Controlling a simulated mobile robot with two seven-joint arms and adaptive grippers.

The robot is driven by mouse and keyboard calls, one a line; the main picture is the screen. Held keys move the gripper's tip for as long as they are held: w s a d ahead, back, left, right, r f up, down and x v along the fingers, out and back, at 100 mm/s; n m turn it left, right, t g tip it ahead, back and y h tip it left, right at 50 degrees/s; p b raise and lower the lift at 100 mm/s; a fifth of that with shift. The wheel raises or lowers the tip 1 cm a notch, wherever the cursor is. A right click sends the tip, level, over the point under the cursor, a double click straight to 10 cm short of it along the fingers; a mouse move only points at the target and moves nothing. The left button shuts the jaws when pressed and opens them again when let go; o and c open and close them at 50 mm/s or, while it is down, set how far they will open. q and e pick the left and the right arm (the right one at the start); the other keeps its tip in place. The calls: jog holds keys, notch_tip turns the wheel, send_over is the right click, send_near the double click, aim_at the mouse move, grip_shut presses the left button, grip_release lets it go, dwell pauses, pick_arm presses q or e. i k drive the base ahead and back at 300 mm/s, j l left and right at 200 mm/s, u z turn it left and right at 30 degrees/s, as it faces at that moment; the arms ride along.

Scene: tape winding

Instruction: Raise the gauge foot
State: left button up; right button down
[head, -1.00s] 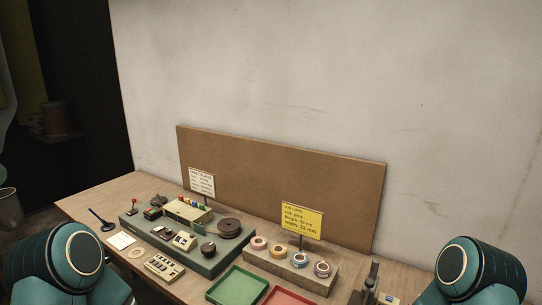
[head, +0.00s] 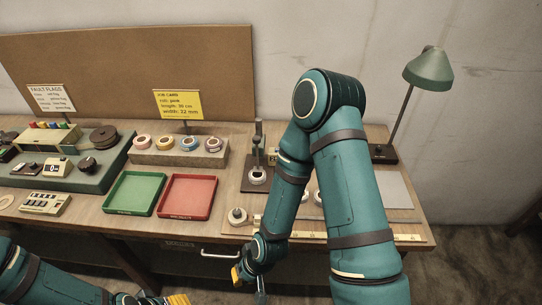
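The gauge (head: 257,145) is a dark upright stand on a dark base, right of the red tray in the head view. A pale ring-shaped piece (head: 257,176) sits low at its front. The foot is too small to make out, so I cannot tell its height. My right gripper (head: 248,282) hangs low in front of the table's front edge, well below and apart from the gauge. It is partly cut by the bottom edge, and its opening is unclear. My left gripper (head: 152,298) shows only in part at the bottom edge, with a yellow fingertip.
A green tray (head: 135,173) and a red tray (head: 187,177) lie left of the gauge. Behind them, several tape rolls stand on a block (head: 180,157). A yellow job card (head: 178,103) reads pink, 30 cm, 22 mm. A green lamp (head: 428,70) stands at right. My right arm covers part of the table.

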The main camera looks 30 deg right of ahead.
aim_at(256, 140)
jog(key=z, duration=0.95)
